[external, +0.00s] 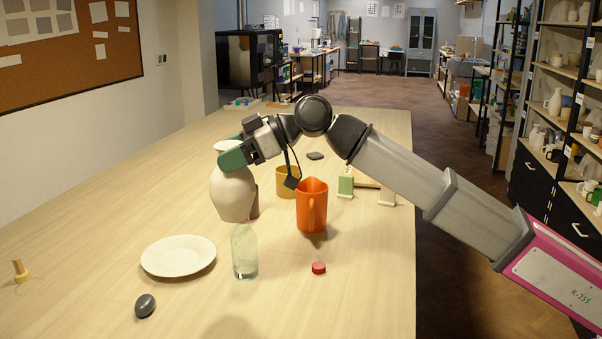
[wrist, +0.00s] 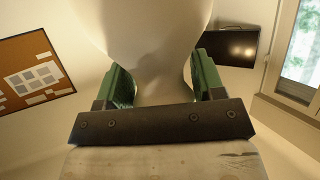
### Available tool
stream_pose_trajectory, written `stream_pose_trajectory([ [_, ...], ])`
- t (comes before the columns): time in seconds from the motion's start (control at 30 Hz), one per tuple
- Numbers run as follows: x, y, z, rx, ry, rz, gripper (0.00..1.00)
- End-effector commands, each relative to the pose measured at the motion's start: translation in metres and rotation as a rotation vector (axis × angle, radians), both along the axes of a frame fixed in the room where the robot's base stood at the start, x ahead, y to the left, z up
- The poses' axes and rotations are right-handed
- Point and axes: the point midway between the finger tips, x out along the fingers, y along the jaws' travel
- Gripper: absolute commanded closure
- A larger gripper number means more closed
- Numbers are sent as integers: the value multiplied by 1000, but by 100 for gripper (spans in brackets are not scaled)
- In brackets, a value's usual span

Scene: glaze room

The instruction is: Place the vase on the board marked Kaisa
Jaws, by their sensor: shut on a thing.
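The vase (external: 233,192) is pale cream with a round body, a narrow neck and a flared rim. My gripper (external: 238,155) is shut on its neck, with green finger pads. In the wrist view the vase (wrist: 155,35) fills the upper middle, with a green pad of my gripper (wrist: 155,85) on each side of the neck. The vase looks upright; I cannot tell whether its base touches the table. Small green (external: 346,185) and beige (external: 387,197) upright pieces stand by a strip of wood right of the mugs. No name Kaisa is readable.
Near the vase stand an orange jug (external: 312,207) and a mustard mug (external: 286,183). In front are a white plate (external: 178,256), clear bottle (external: 244,254), red cap (external: 319,267) and dark stone (external: 145,305).

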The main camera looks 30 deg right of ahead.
Motion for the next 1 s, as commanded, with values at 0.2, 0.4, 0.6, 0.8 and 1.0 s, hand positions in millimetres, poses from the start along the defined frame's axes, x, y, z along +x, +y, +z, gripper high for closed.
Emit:
stream_pose_trajectory([
  [0.2,69,-65,1,2,-1,-123,97],
  [0.4,124,-127,1,1,-1,-230,97],
  [0.6,172,-195,1,0,-1,-337,97],
  [0.8,215,-267,1,0,-1,-445,97],
  [1.0,250,-343,1,2,-2,-552,97],
])
